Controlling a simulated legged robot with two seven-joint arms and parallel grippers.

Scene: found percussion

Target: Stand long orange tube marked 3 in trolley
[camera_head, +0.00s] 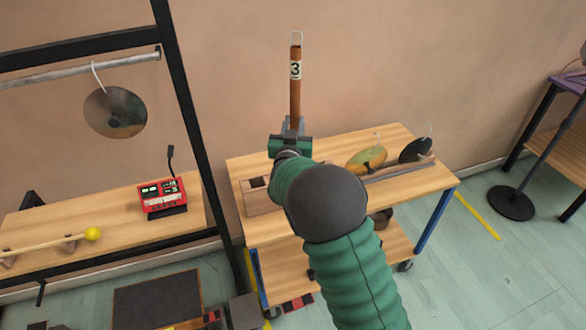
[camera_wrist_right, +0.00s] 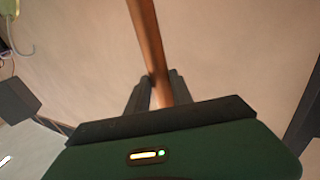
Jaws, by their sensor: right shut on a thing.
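The long orange-brown tube (camera_head: 295,95) carries a white label with a 3 and a pale wire loop at its top. It stands nearly upright in my right gripper (camera_head: 293,126), above the wooden trolley (camera_head: 330,146). In the right wrist view the tube (camera_wrist_right: 148,42) runs up between the two dark fingers of my right gripper (camera_wrist_right: 158,88), which are shut on it. The tube's lower end is hidden by my gripper and arm. A wooden block with a dark square opening (camera_head: 258,199) sits at the trolley's left end, partly behind my arm. My left gripper is not in view.
Cymbal-like discs (camera_head: 367,160) and (camera_head: 415,150) sit in a rack on the trolley's right. A black frame with a hanging disc (camera_head: 115,112) stands at left. A red device (camera_head: 162,196) and a yellow-headed mallet (camera_head: 92,234) are on the left bench.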

